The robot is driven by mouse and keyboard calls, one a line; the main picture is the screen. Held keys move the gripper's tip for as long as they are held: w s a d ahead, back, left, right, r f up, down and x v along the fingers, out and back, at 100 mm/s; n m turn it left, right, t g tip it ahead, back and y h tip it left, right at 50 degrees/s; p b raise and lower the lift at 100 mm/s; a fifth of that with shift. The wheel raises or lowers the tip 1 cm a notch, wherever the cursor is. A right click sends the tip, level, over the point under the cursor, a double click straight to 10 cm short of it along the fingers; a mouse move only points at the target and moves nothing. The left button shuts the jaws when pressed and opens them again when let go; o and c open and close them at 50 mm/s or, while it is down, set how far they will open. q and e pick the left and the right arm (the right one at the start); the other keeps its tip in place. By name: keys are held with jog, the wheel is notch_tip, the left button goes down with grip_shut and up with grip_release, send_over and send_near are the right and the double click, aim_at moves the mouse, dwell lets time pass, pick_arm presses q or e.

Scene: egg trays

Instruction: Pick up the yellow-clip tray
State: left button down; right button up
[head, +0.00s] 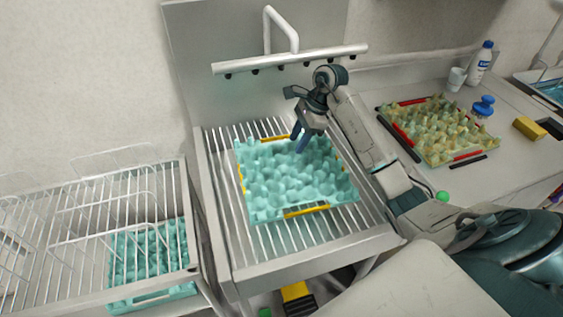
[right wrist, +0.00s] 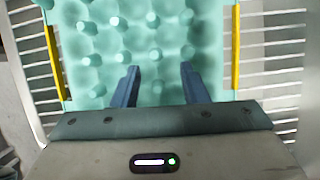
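The yellow-clip tray (head: 258,213) is a teal egg tray with yellow clips on its edges. It lies on the slatted metal rack in the middle of the head view. It also fills the upper middle of the right wrist view (right wrist: 205,32), with one yellow clip at its left edge and one at its right. My right gripper (head: 301,146) points down over the far part of the tray. In the right wrist view its two blue fingers (right wrist: 159,68) are apart with nothing between them. I cannot tell whether the fingertips touch the tray. My left gripper is not in view.
A wire basket rack (head: 95,215) at left has another teal tray (head: 150,294) under its bars. On the right counter lie a yellowish tray with red clips (head: 431,157), a blue-capped item (head: 483,106), a yellow sponge (head: 529,128), a cup (head: 456,79) and a bottle (head: 480,64).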

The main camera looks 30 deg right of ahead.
aim_at(290, 158)
jog(key=shift+w+a+f+p, duration=0.15)
jog(key=shift+f+p, duration=0.15)
jog(key=shift+s+a+f+p, duration=0.15)
jog(key=shift+a+f+p, duration=0.15)
jog(key=shift+f+p, duration=0.15)
jog(key=shift+s+a+f+p, duration=0.15)
jog(key=shift+a+f+p, duration=0.1)
jog(key=shift+f+p, duration=0.2)
jog(key=p+x, duration=0.2)
jog(key=x, duration=0.2)
jog(key=shift+f, duration=0.25)
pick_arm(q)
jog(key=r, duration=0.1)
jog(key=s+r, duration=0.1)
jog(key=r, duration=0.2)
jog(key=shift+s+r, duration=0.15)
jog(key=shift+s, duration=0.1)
pick_arm(e)
grip_shut()
